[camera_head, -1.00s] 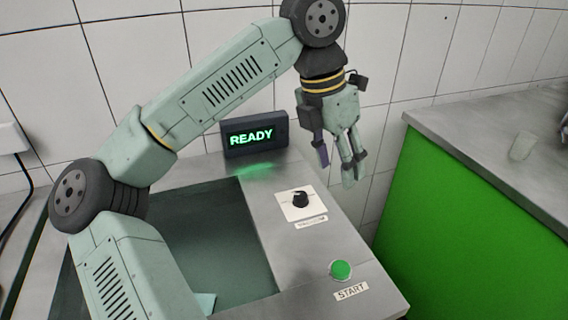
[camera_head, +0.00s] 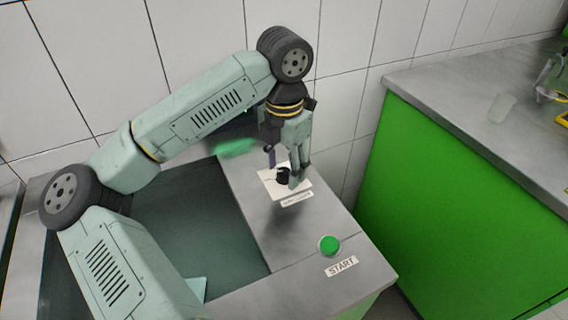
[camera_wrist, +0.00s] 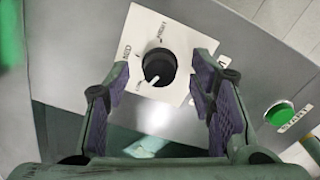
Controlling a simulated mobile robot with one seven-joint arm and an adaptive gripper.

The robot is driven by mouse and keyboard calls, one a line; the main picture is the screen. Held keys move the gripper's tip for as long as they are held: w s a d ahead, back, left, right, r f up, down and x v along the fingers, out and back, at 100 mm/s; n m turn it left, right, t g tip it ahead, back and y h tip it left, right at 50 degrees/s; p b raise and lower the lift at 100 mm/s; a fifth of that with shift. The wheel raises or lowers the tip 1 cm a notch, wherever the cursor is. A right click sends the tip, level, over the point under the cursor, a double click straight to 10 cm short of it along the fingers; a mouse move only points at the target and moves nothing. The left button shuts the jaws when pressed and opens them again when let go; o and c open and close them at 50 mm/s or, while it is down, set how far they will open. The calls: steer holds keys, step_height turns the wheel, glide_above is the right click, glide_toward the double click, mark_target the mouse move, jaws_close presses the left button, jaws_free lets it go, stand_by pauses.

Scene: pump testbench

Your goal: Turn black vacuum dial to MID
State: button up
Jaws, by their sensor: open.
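The black vacuum dial (camera_wrist: 159,68) sits on a white square plate (camera_wrist: 182,30) with printed marks. In the wrist view, "MID" is to the dial's left, a mark that looks like "HIGH" is above it, and the white pointer line is toward the lower left, by a label too small to read surely. My gripper (camera_wrist: 160,100) is open, with its purple-padded fingers on either side of the dial and apart from it. In the head view, my gripper (camera_head: 283,172) is down over the plate, and the dial (camera_head: 283,176) shows between the fingers.
A green START button (camera_head: 329,245) is on the steel bench top (camera_head: 245,225), nearer than the dial. A dark sunken basin (camera_head: 200,225) lies to the left. A green-sided counter (camera_head: 450,190) stands to the right. The tiled wall is behind.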

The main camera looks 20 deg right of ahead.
steer(key=shift+f, duration=0.25)
steer(key=shift+c, duration=0.6)
steer(key=c, duration=1.1)
steer(key=shift+o, duration=0.2)
steer(key=shift+f+m+b, duration=0.15)
steer(key=shift+m+b, duration=0.25)
steer(key=shift+b, duration=0.1)
steer(key=shift+f+m+b, duration=0.1)
steer(key=shift+m+b, duration=0.8)
steer(key=shift+b, duration=0.2)
steer(key=m+b, duration=0.2)
steer(key=m, duration=0.1)
steer(key=shift+m+b, duration=0.3)
steer(key=shift+b, duration=0.05)
steer(key=m+b, duration=0.1)
steer(key=m, duration=0.2)
steer(key=shift+m, duration=0.3)
steer(key=shift+r+m+b, duration=0.2)
steer(key=shift+m+b, duration=0.5)
steer(key=shift+m, duration=1.3)
